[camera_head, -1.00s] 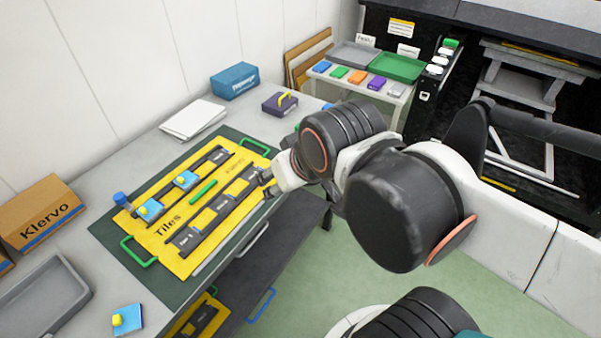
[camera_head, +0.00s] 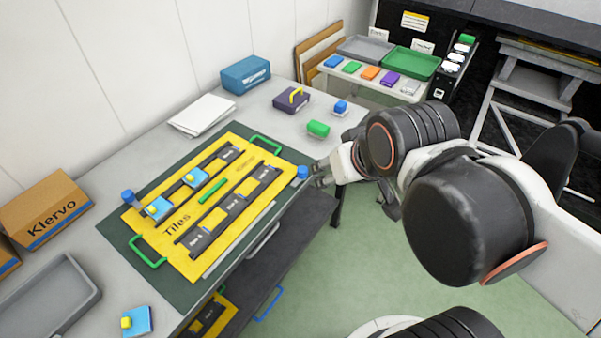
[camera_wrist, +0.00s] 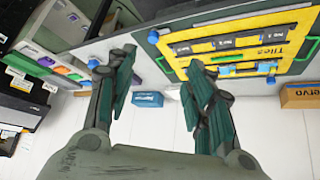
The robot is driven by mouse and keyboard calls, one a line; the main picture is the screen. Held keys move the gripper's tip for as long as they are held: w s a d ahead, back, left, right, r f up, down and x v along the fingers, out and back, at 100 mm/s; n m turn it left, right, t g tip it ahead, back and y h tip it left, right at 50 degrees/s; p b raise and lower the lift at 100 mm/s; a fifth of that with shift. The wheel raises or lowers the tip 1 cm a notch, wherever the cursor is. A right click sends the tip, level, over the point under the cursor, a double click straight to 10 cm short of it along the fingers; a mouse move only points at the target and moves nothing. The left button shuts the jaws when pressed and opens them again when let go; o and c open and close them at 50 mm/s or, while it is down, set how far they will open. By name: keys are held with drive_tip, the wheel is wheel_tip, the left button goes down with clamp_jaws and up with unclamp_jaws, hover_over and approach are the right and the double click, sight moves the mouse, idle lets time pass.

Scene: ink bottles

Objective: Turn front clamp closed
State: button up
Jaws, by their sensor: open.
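A yellow tile board (camera_head: 219,239) marked "Tiles" lies on a dark green mat on the bench. A blue knob-like clamp (camera_head: 303,172) stands at its front right corner, near the bench's front edge; it also shows in the wrist view (camera_wrist: 153,37). Another blue clamp (camera_head: 128,197) stands at the back left corner. My gripper (camera_head: 319,174) is just right of the front clamp, apparently apart from it. In the wrist view my gripper (camera_wrist: 162,66) has its fingers spread with nothing between them. Whether the front clamp is turned closed is too small to tell.
Blue tiles with yellow knobs (camera_head: 158,208) sit in the board's back slot. Green handles (camera_head: 148,253) flank the board. A green block (camera_head: 318,129), purple block (camera_head: 291,99) and blue box (camera_head: 246,75) stand behind. A grey tray (camera_head: 50,305) is at the left.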

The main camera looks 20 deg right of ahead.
drive_tip(key=n+g+p, duration=0.7)
drive_tip(key=n+p, duration=0.1)
drive_tip(key=n, duration=0.8)
hover_over(302, 169)
wheel_tip(302, 169, down, 10)
wheel_tip(302, 169, down, 13)
drive_tip(key=b, duration=0.3)
drive_tip(key=shift+s+f, duration=0.1)
drive_tip(key=shift+f, duration=0.1)
drive_tip(key=c, duration=1.1)
